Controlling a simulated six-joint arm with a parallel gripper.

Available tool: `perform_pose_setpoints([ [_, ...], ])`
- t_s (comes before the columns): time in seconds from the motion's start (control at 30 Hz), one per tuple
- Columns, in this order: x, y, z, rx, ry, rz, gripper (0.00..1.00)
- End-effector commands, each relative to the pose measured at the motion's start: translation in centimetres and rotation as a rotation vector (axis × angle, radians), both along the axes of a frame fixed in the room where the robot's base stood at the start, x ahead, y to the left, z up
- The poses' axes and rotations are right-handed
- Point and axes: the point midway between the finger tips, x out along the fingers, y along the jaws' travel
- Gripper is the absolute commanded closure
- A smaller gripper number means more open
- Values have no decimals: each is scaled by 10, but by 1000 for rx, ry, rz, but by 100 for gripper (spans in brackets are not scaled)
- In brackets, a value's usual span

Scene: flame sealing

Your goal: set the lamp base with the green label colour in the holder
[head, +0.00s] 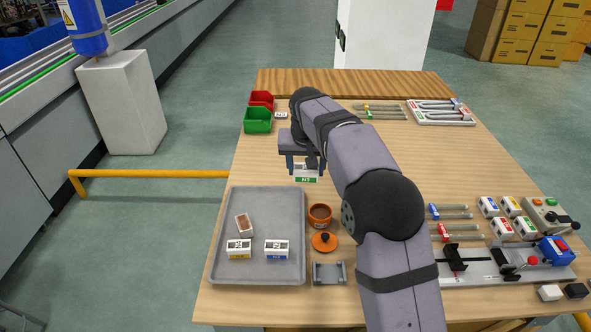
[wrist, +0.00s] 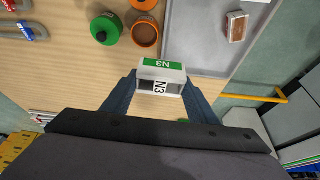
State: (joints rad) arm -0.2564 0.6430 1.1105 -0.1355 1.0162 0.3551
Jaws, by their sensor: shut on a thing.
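My gripper (head: 306,160) is shut on the white lamp base with the green label (head: 306,173), marked N3. In the wrist view my gripper (wrist: 160,92) has its fingers on either side of this green-label base (wrist: 161,68). It appears held above the table, beyond the tray. A small grey bracket (head: 329,280), which looks like the holder, stands empty at the table's near edge, right of the tray. Two other white bases, one with a yellow label (head: 239,250) and one with a blue label (head: 277,249), stand in the tray.
The grey tray (head: 223,215) also holds a brown-faced block (head: 244,225). A green lid (wrist: 106,29) shows in the wrist view. Red and green bins (head: 258,121) stand at far left.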

Motion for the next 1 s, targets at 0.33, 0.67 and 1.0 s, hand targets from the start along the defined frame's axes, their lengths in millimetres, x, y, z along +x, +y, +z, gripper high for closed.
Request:
perform_pose_setpoints([
  [0.33, -49, -41, -6, 0, 0, -36, 70],
  [0.67, -115, -67, -51, -1, 1, -32, 70],
  [1.0, -179, -75, -115, 0, 1, 11, 70],
])
